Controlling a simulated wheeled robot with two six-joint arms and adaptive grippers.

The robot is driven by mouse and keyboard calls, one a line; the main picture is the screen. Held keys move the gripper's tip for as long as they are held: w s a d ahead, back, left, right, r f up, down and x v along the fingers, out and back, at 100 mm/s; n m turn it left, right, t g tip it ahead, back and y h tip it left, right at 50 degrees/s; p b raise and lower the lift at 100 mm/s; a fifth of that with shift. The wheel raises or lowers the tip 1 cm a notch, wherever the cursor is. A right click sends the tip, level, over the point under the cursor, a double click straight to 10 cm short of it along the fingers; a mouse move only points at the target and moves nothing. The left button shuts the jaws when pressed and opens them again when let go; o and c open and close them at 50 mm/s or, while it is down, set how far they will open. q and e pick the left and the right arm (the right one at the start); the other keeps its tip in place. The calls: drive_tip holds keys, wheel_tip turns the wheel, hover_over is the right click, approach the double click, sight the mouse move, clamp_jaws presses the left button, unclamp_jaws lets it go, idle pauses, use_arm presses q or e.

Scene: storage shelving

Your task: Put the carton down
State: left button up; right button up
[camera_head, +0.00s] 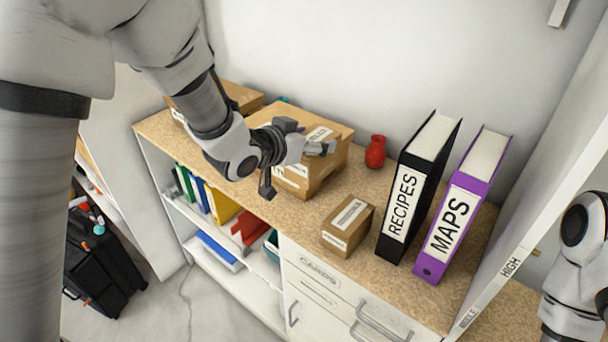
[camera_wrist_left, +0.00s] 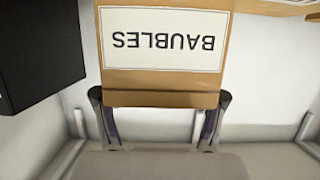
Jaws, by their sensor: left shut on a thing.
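My left gripper (camera_head: 297,166) is shut on a brown carton, with a finger on either side of it. In the left wrist view the carton (camera_wrist_left: 160,98) has a white label that reads BAUBLES upside down, and the gripper fingers (camera_wrist_left: 158,118) flank its near edge. In the head view the gripper and carton overlap a larger carton (camera_head: 335,128) on the wood-coloured counter top (camera_head: 285,212). Part of the held carton is hidden by the gripper, and I cannot tell whether it touches the counter. My right gripper is out of view.
A small carton (camera_head: 348,228) stands on the counter, with a black RECIPES binder (camera_head: 418,185) and a purple MAPS binder (camera_head: 462,207) to its right. A red vase (camera_head: 375,152) is behind. Another carton (camera_head: 240,96) stands at the back left. The counter's front left is clear.

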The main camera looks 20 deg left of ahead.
use_arm(q)
drive_tip(key=f+p, duration=0.1)
drive_tip(key=f, duration=0.6)
drive_tip(key=f+p, duration=0.1)
drive_tip(key=f, duration=0.7)
drive_tip(key=shift+w+d+f, duration=0.15)
drive_tip(key=shift+w+f, duration=0.05)
drive_tip(key=shift+s, duration=0.1)
drive_tip(key=o, duration=1.4)
drive_tip(key=shift+o, duration=0.2)
